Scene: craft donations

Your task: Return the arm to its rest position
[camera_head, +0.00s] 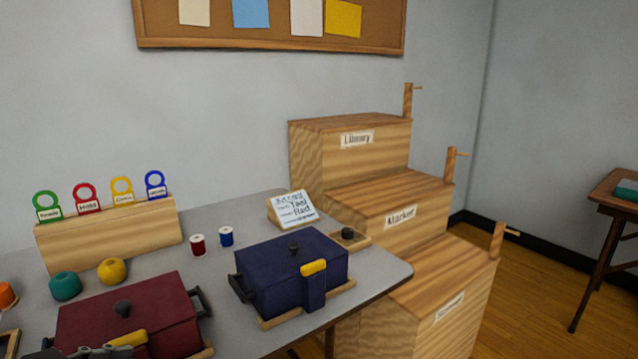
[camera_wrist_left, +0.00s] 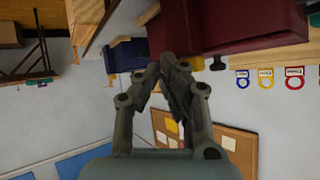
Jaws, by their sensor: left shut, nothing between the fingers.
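My left gripper (camera_wrist_left: 172,62) is shut and empty in the left wrist view, which is upside down. Its fingers show in front of the maroon box (camera_wrist_left: 230,25). In the head view a dark grey part of the gripper (camera_head: 98,352) shows at the bottom edge, in front of the maroon box (camera_head: 165,312); most of the arm is out of frame. I cannot tell if it touches the box. My right gripper is not in view.
A navy box (camera_head: 270,262) with a yellow clasp stands on the grey table (camera_head: 225,335). A sign (camera_head: 292,210), thread spools (camera_head: 198,245), yarn balls (camera_head: 112,270) and a wooden tag rack (camera_head: 110,238) stand around. Stepped wooden bins (camera_head: 420,265) stand at right.

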